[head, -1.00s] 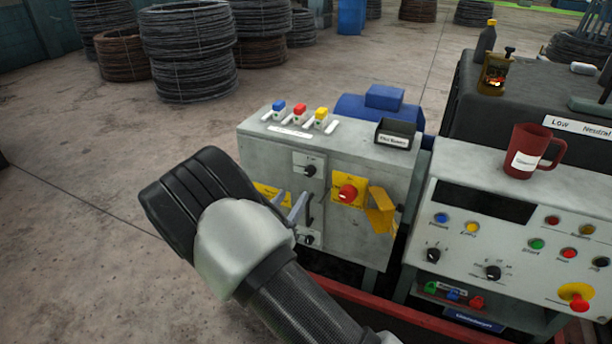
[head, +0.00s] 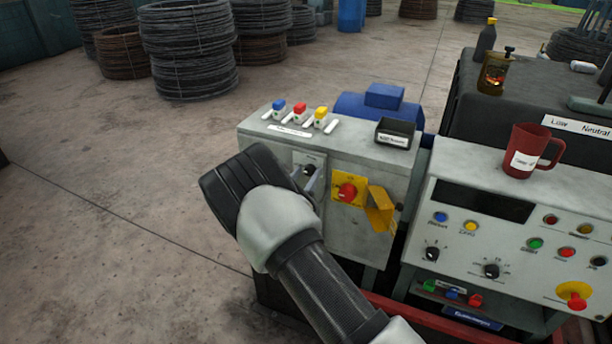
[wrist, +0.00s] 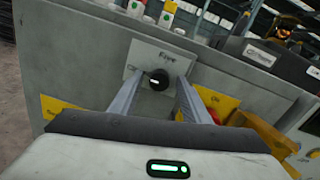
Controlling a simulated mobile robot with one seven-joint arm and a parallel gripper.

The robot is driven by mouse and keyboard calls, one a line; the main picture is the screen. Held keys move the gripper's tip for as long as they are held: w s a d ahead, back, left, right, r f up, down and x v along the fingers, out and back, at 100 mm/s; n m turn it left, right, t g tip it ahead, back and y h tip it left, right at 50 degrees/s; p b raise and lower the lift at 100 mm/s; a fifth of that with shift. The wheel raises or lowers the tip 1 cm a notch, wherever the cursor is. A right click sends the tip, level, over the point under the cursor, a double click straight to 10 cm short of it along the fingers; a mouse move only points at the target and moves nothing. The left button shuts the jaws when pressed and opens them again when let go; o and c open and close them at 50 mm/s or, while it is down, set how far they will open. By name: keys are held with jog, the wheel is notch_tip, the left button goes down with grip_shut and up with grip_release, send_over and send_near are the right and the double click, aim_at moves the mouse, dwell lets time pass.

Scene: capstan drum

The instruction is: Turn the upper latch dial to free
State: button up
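The upper latch dial (wrist: 157,79) is a small black knob on a light plate on the grey cabinet's front. In the wrist view it sits between and beyond the two fingers of my gripper (wrist: 154,92), which stand apart. I cannot tell whether the fingertips touch it. In the head view the dial (head: 309,170) shows just above my gripper (head: 306,184), whose body hides the cabinet's lower left front. The lower dial is hidden there. The plate's lettering is too blurred to read surely.
A red rotary switch (head: 347,192) on a yellow plate and a yellow bracket (head: 380,208) stick out right of the dial. Padlocks in blue, red (head: 300,109) and yellow and a black tray (head: 395,134) lie on the cabinet top. A console (head: 480,225) with a red mug (head: 525,150) stands right.

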jog(key=c, duration=0.9)
jog(key=shift+f+m+b, duration=0.15)
jog(key=shift+m+b, duration=0.15)
jog(key=shift+b, duration=0.25)
jog(key=m+b, duration=0.2)
jog(key=b, duration=0.1)
jog(key=shift+f+m+b, duration=0.2)
jog(key=shift+m+b, duration=0.1)
jog(key=shift+m, duration=0.1)
jog(key=m+b, duration=0.6)
jog(key=b, duration=0.3)
jog(key=shift+d+f+m, duration=0.1)
jog(key=shift+f+m, duration=0.05)
jog(key=shift+m, duration=0.15)
jog(key=m+b, duration=0.4)
jog(key=b, duration=0.3)
jog(key=shift+m+h, duration=0.3)
jog(key=shift+h, duration=0.1)
jog(key=m+b, duration=0.2)
jog(key=b, duration=0.1)
jog(key=m+b, duration=0.1)
jog(key=shift+r+m+b, duration=0.25)
jog(key=shift+m+b, duration=0.1)
jog(key=shift+m, duration=0.05)
